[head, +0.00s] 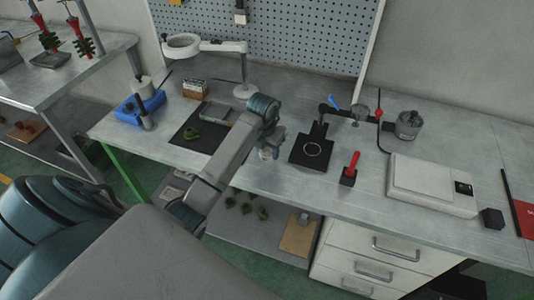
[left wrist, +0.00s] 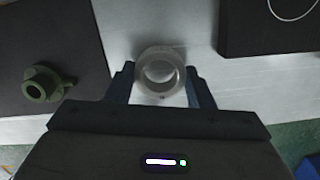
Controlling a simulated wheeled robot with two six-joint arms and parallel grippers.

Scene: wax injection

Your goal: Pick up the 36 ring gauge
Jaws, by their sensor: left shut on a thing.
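A pale grey metal ring (left wrist: 161,55), which looks like the ring gauge, is between the two fingers of my left gripper (left wrist: 161,88) in the left wrist view. The fingers are shut on its sides. No size mark on it can be read. In the head view my left gripper (head: 268,152) is over the front of the bench, between the dark mat and the black plate. The ring is too small there to make out clearly. I cannot tell whether it touches the bench top. My right gripper is not in view.
A dark mat (head: 183,137) with green wax parts (head: 192,134) lies left of the gripper. A black plate (head: 297,152) with a thin ring outline lies right. A red-handled tool (head: 352,163), a white scale (head: 430,185) and a lamp stand (head: 243,90) also occupy the bench.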

